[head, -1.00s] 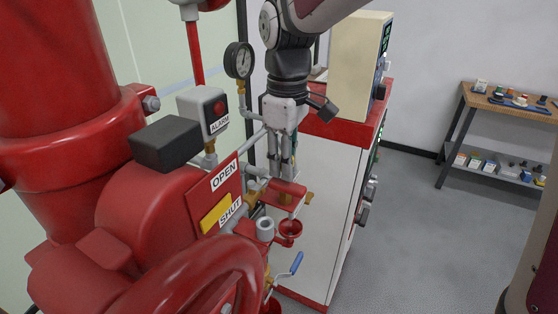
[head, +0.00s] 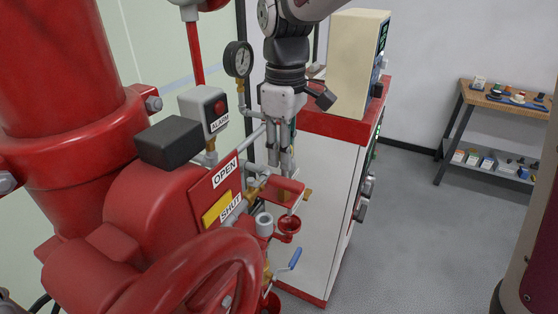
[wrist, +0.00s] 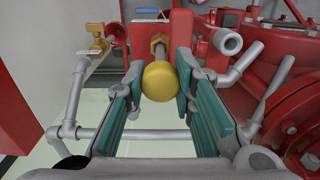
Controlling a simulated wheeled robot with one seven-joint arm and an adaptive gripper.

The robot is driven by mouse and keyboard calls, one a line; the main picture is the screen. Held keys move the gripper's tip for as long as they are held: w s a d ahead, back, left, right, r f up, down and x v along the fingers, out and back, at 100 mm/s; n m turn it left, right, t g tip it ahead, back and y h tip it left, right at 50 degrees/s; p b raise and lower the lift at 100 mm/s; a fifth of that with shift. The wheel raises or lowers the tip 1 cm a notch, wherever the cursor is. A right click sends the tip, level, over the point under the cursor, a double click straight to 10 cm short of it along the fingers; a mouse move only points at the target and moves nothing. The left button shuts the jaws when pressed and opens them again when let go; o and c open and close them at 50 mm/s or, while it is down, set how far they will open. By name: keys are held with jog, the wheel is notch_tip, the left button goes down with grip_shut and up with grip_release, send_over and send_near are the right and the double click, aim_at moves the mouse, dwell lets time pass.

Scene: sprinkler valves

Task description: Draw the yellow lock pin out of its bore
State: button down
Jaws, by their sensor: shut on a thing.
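The yellow lock pin shows in the wrist view as a round yellow knob (wrist: 159,82) on a grey shaft. The shaft runs to a brass hex collar (wrist: 158,45) at the red bracket (wrist: 178,17); how deep it sits in the bore is hidden. My gripper (wrist: 166,85) is shut on the knob, with a teal-padded finger on each side. In the head view my gripper (head: 281,170) points down just above the red bracket (head: 287,188), beside the OPEN/SHUT plate (head: 216,196). My fingers hide the knob there.
Grey pipes (wrist: 75,95) and an open grey pipe end (wrist: 229,42) lie close around my fingers. A red handwheel (head: 180,270), an alarm box (head: 205,108) and a gauge (head: 238,59) stand to the left. A white-and-red cabinet (head: 325,200) is close on the right.

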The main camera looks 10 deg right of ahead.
jog(key=shift+r+p, duration=1.3)
jog(key=shift+r, duration=2.15)
